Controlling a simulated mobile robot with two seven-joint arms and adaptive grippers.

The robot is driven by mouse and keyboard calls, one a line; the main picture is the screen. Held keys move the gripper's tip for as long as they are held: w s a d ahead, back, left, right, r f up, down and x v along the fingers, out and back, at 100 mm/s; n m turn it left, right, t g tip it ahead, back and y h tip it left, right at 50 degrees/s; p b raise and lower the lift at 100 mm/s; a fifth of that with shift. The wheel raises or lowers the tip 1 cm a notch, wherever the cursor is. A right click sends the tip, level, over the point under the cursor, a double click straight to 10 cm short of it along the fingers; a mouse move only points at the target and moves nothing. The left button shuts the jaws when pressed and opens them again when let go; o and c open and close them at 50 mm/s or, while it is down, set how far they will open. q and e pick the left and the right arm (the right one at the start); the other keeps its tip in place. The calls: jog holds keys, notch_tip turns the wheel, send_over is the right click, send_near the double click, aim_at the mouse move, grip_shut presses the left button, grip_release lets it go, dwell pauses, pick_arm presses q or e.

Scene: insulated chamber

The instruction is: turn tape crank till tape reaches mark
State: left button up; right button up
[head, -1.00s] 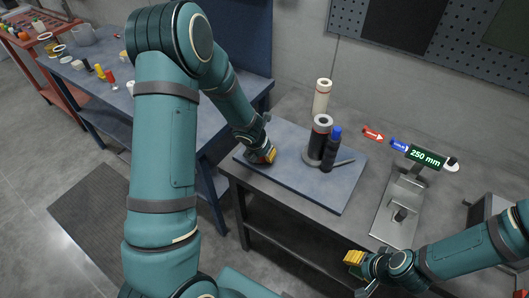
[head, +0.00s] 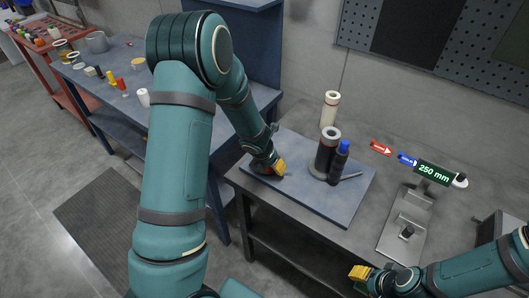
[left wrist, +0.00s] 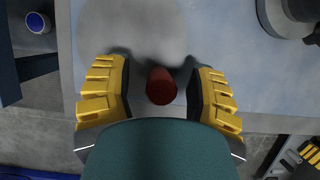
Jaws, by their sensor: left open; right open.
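My left gripper (head: 279,167) hangs over the left part of a blue board on the bench. In the left wrist view its yellow fingers are open, one on each side of a dark red cylinder (left wrist: 160,86), with gaps to both. The cylinder seems to stand by a grey round plate (left wrist: 135,25); whether it is the tape crank's handle I cannot tell. A metal fixture (head: 411,215) with a black knob (head: 407,232) stands at the right, below a display (head: 435,171) reading 250 mm. My right gripper (head: 360,273) is open and empty at the bench's front edge. No tape is clear.
The blue board (head: 330,205) carries a dark cylinder (head: 327,152), a blue-capped bottle (head: 340,160) and a grey rod (head: 350,176). A cream roll (head: 330,108), a red arrow tag (head: 381,148) and a blue tag (head: 407,160) are behind. The board's front part is clear.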

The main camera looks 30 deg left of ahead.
pick_arm(q)
jog(key=v, duration=1.1)
jog(key=shift+r, duration=0.2)
jog(key=shift+s, duration=0.1)
dwell(0.4)
